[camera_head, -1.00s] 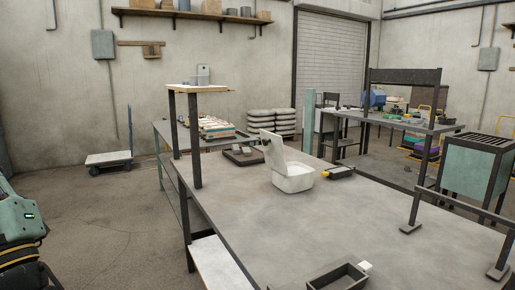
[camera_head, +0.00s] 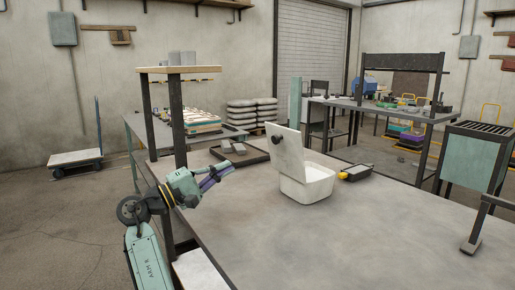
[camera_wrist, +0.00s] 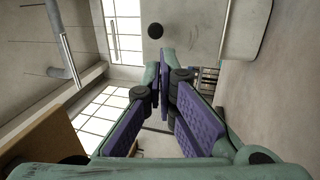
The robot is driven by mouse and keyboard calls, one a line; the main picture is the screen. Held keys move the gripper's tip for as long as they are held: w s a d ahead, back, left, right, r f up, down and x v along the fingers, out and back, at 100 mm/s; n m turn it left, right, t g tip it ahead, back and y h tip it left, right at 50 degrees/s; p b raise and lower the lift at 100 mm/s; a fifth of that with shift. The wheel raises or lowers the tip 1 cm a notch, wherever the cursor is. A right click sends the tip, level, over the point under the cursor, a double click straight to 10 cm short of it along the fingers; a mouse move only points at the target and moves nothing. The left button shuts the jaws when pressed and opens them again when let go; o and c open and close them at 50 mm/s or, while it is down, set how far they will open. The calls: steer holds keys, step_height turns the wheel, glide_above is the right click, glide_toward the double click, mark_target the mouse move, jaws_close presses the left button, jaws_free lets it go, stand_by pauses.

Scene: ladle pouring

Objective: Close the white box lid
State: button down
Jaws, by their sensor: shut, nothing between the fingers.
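The white box (camera_head: 307,189) stands on the grey table with its opening upward. Its lid (camera_head: 287,152) is open, standing up and leaning slightly back on the box's left side, with a dark round knob (camera_head: 277,141) on its outer face. My gripper (camera_head: 229,169) is left of the lid, apart from it, with its purple-padded fingers shut and empty, pointing right towards the box. In the wrist view the shut fingers (camera_wrist: 167,58) show in the middle, and the lid's pale face (camera_wrist: 195,25) with the knob (camera_wrist: 155,31) is ahead at the top.
A black and yellow tool (camera_head: 354,173) lies just right of the box. A dark tray (camera_head: 238,157) with grey blocks lies behind, to the left. A raised wooden shelf (camera_head: 179,69) on dark posts stands near my arm. The table (camera_head: 350,235) in front of the box is clear.

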mark_target(274, 142)
steer(key=p+x, duration=0.3)
steer(key=x, duration=0.9)
steer(key=shift+d+r, duration=0.2)
steer(key=shift+d, duration=0.2)
steer(key=shift+w+d+r, duration=0.1)
steer(key=shift+w+d, duration=0.35)
steer(key=shift+d, duration=0.1)
steer(key=shift+r, duration=0.1)
